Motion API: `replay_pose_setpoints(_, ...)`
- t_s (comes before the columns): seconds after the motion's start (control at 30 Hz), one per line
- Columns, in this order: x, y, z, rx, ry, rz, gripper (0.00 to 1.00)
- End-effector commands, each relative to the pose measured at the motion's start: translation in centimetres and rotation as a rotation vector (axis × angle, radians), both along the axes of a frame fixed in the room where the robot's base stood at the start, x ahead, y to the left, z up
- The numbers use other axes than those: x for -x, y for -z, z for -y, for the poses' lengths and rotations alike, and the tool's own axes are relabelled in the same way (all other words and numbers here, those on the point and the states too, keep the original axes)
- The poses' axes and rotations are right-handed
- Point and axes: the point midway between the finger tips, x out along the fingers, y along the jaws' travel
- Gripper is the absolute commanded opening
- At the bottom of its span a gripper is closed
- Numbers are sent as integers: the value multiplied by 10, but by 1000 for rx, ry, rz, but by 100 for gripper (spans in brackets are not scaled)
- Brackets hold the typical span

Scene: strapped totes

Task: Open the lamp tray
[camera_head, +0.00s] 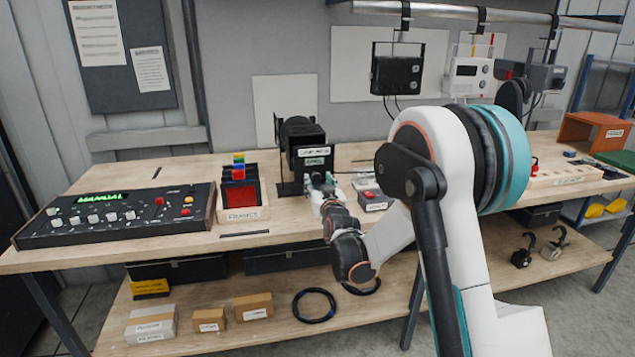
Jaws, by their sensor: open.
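A black boxy device (302,134) stands at the middle of the workbench. Two small white labels are on its front; the upper one is too small to read surely, and it may mark the lamp tray (314,153). No open gap shows at that front. My gripper (322,186) is open, just in front of and below the labels, at the device's lower front. My wrist and arm come in from the right. The fingertips are small, and whether they touch the device cannot be told. The gripper hides part of the device's lower front.
A control panel (118,218) with a green display lies at left. A wooden tray (244,214) with coloured slides sits left of the device. A small box with a red button (373,201) stands close right of my gripper.

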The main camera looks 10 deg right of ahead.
Motion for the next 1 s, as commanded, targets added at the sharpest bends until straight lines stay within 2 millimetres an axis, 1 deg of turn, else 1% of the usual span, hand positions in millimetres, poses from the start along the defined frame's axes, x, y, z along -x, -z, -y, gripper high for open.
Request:
replay_pose_setpoints(0.03,11,0,0,0,0,0,45)
replay_pose_setpoints(0.1,25,0,0,1,0,0,45)
replay_pose_setpoints(0.3,65,0,0,0,0,0,45)
replay_pose_setpoints(0.4,81,0,0,0,0,0,45)
replay_pose_setpoints(0.5,91,0,0,0,0,0,45)
replay_pose_setpoints(0.67,99,0,0,0,0,0,45)
replay_pose_setpoints(1.0,100,-1,0,0,-1,-4,45)
